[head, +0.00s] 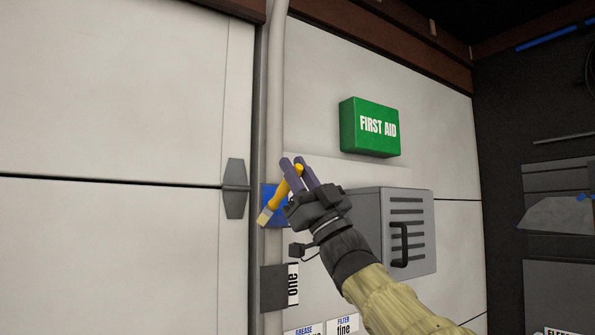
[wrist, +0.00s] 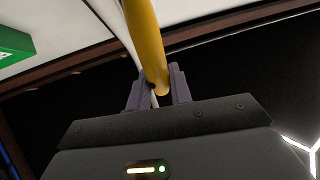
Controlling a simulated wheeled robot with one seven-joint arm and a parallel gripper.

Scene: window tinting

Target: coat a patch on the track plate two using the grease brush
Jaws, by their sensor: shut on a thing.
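The grease brush has a yellow handle (head: 281,194) and a pale bristle end (head: 264,217) that points down and left. My gripper (head: 293,166) is shut on the handle, which also runs up between the purple fingers (wrist: 157,74) in the wrist view as a yellow rod (wrist: 148,40). A blue plate (head: 268,191) on the wall by the pale vertical pipe is partly hidden behind the brush and gripper. No label shows on it. The bristles overlap its lower left edge; I cannot tell whether they touch. Below is a dark grey plate (head: 273,287) labelled "one".
A green first aid box (head: 369,128) hangs on the wall above right. A grey vented cabinet (head: 408,222) with a handle stands behind my arm. A pale pipe (head: 275,90) runs down beside a hinged white panel (head: 110,90).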

